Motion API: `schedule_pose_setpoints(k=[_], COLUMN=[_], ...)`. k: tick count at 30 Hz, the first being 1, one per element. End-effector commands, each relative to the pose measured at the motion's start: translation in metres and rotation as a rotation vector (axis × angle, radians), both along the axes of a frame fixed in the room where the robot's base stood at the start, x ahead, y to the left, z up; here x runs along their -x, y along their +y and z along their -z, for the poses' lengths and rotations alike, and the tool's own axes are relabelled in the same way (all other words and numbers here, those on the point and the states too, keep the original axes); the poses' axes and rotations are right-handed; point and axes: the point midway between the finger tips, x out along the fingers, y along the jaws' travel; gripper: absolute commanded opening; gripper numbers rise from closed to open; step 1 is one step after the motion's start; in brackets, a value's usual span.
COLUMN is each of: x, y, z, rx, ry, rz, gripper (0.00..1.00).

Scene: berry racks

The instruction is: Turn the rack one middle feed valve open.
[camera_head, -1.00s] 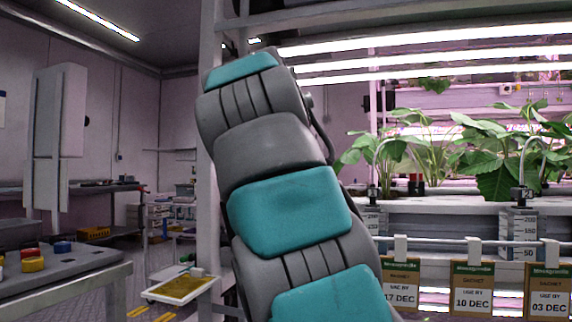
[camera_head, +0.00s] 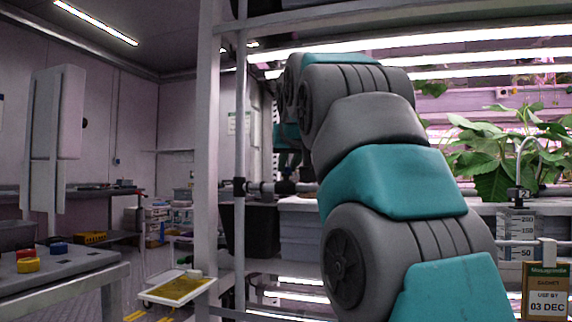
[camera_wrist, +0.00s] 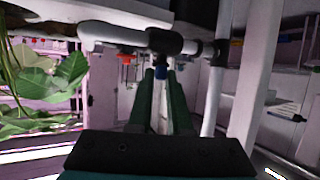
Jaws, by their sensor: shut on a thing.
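A feed valve (camera_wrist: 165,42) with a dark body sits on a pale grey pipe (camera_wrist: 105,35) under the rack in the wrist view. In the head view the pipe (camera_head: 265,187) runs from the rack post behind my arm. My gripper's tips are not clear there, and my arm covers part of the pipe. I cannot read any rack label.
A rack post (camera_head: 207,160) stands left of my arm. Strawberry-like plants (camera_head: 495,155) and a sachet card (camera_head: 547,290) are at the right. A red part (camera_wrist: 124,58) hangs left of the valve. A tray with a yellow sheet (camera_head: 178,288) lies low left.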

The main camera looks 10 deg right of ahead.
Motion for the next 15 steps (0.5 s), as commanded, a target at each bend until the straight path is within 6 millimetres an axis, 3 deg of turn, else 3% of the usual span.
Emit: schedule_pose_setpoints(k=[15], x=[-0.0026], y=[-0.0109], z=[-0.006], rx=[-0.006], ry=[0.001], rz=[-0.496], gripper=[0.0])
